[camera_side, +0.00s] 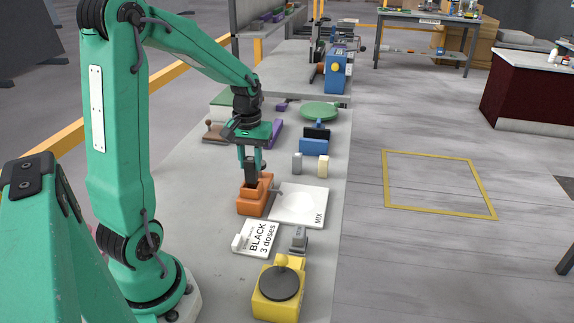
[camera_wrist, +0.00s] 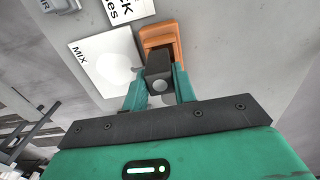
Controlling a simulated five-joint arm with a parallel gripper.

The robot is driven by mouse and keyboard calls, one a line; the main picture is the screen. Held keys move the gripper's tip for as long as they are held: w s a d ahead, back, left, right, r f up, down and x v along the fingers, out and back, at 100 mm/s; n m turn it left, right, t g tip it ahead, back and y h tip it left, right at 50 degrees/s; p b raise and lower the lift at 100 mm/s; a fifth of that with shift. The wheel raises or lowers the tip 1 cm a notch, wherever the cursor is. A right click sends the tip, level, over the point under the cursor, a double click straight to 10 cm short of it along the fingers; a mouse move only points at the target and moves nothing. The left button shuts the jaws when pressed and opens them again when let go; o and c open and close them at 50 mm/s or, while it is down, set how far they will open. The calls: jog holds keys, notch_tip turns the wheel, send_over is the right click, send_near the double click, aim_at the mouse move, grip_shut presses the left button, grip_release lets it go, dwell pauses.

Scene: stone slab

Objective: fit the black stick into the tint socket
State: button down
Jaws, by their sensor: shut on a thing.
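My gripper (camera_side: 250,160) is shut on the black stick (camera_side: 251,174), which points down, close to upright. Its lower end is at the top of an orange block (camera_side: 248,208) that looks like the tint socket. I cannot tell whether the stick's tip is inside the opening or just above it. In the wrist view the gripper (camera_wrist: 160,88) holds the stick (camera_wrist: 159,63) between its two green fingers. The orange block (camera_wrist: 158,34) shows behind the stick, which hides part of it. A short spout reaches from the block towards the white MIX plate.
The white MIX plate (camera_side: 312,214) lies right of the orange block. A "BLACK 3 doses" card (camera_side: 262,238) and a yellow device (camera_side: 275,306) stand nearer the camera. Small grey (camera_side: 297,164) and cream (camera_side: 322,167) blocks and a blue stand (camera_side: 313,148) lie behind.

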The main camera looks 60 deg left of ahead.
aim_at(250, 173)
jog(key=shift+a+f, duration=0.15)
jog(key=shift+a, duration=0.15)
jog(key=shift+f, duration=2)
jog(key=shift+f, duration=0.15)
jog(key=c, duration=1.1)
grip_release()
notch_tip(250, 173, up, 12)
jog(key=shift+r, duration=0.2)
jog(key=shift+d, duration=0.1)
